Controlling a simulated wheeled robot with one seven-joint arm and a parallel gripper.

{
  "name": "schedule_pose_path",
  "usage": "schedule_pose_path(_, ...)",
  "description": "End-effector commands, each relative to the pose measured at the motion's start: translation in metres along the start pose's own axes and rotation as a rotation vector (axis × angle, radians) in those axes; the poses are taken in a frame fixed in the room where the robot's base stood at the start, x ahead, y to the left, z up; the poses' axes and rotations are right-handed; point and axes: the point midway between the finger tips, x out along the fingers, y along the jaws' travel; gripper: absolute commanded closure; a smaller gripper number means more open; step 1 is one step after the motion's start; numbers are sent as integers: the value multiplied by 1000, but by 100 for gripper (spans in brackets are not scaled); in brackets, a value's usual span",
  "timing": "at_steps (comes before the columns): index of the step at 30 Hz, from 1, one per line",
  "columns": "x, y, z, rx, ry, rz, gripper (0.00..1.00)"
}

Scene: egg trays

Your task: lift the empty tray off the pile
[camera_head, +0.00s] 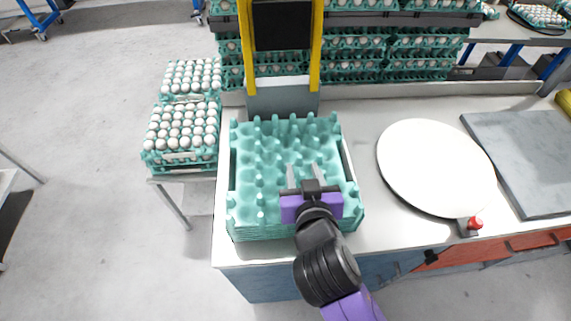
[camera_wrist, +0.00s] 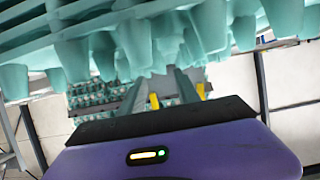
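A pile of empty teal egg trays (camera_head: 240,226) stands on the near left part of the white table. The top tray (camera_head: 268,158) is bare, with rows of pegs pointing up. My gripper (camera_head: 304,171) is over the right front part of the pile, its two fingers apart and pointing away from me. I see nothing held between them. In the wrist view the tray pegs (camera_wrist: 135,42) fill the upper part, close to my gripper's fingers (camera_wrist: 175,88). Whether the fingers touch the tray cannot be told.
A yellow-posted frame with a dark panel (camera_head: 282,25) stands just behind the pile. Stacked trays of eggs (camera_head: 355,60) line the back, and more eggs (camera_head: 182,128) stand on a stand at left. A round white plate (camera_head: 432,165) and a grey slab (camera_head: 530,160) are right.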

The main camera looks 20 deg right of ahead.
Motion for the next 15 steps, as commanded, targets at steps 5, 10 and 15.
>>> schedule_pose_path(5,18,0,-2,0,0,0,61)
schedule_pose_path(10,40,0,-2,-2,-1,1,61)
schedule_pose_path(15,61,0,-1,0,1,-1,61)
